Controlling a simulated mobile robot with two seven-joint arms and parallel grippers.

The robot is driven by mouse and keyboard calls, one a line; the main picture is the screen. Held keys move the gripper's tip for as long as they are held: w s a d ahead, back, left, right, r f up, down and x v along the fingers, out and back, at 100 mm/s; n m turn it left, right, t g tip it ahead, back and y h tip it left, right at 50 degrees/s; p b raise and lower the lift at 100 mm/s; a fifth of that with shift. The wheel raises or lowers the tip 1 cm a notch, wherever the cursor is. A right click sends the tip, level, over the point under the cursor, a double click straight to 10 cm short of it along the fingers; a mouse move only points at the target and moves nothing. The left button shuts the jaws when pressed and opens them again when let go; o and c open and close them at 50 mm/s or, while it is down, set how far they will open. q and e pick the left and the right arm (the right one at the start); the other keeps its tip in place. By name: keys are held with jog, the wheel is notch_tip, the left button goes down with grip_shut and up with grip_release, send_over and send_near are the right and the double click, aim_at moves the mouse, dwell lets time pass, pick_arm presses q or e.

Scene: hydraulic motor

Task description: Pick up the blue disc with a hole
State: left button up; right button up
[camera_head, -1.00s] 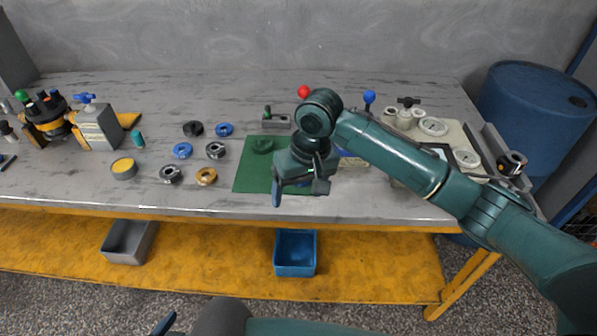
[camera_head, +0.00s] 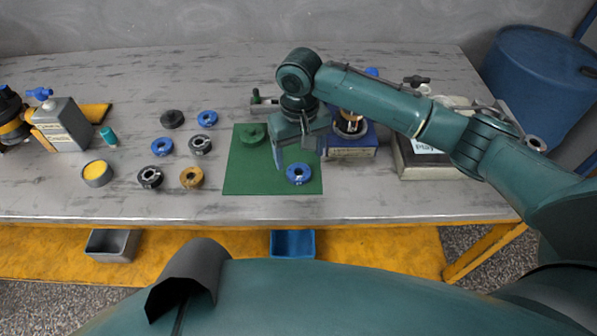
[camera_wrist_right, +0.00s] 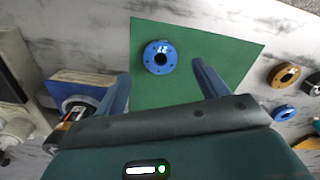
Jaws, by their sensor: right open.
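A blue disc with a hole (camera_head: 298,173) lies flat on the green mat (camera_head: 243,180). Its top and dark center hole show clearly in the right wrist view (camera_wrist_right: 160,57). My right gripper (camera_head: 299,149) is open and empty, with its fingers pointing down over the mat. In the right wrist view the disc appears between and just beyond the two fingertips (camera_wrist_right: 161,72), not touching them. Two more blue discs, one nearer (camera_head: 162,146) and one farther back (camera_head: 207,118), lie on the bare table left of the mat. My left gripper does not show.
A green disc (camera_head: 253,133) lies on the mat's far left part. Black, grey and orange (camera_head: 191,178) rings lie left of the mat. A blue-based block (camera_head: 349,147) stands close right of the gripper. A white-topped box (camera_head: 425,160) is farther right. The front table strip is clear.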

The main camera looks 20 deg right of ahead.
aim_at(299, 168)
notch_tip(299, 168, down, 6)
jog(key=shift+r, duration=0.15)
dwell(0.3)
jog(key=shift+r, duration=0.1)
jog(key=c, duration=1.2)
